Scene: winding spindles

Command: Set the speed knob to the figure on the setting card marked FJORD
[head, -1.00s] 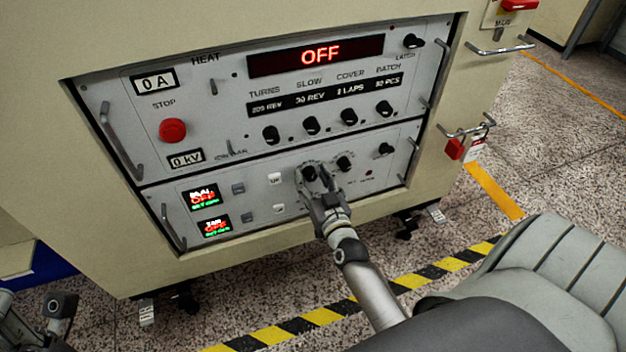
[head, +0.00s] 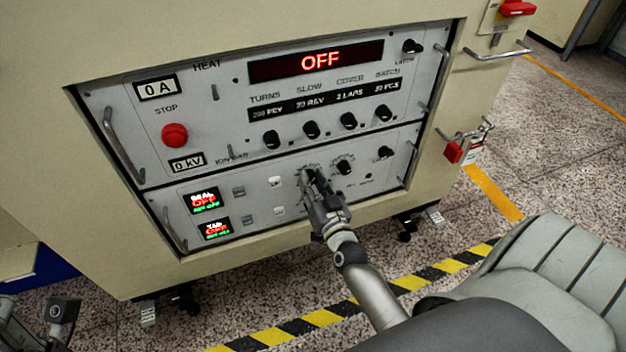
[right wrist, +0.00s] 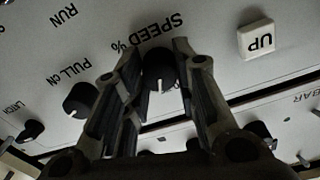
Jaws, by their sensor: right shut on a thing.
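The black speed knob (right wrist: 160,70) sits between the two fingers of my right gripper (right wrist: 160,88) in the right wrist view, under the upside-down label SPEED %. Its white pointer line points down in that picture, away from the label. In the head view my right gripper (head: 313,180) is on the lower panel, shut on this knob and hiding most of it. The figures around the knob cannot be read. No card marked FJORD can be made out in either view. Of my left arm only a piece shows at the lower left; its fingers are not seen.
A small black knob (head: 345,166) stands close right of my right gripper. The white UP button (right wrist: 257,40) is on the gripper's other side. The upper panel (head: 215,125) has a red stop button (head: 174,134) and an OFF display (head: 316,62). Metal handles flank both panels.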

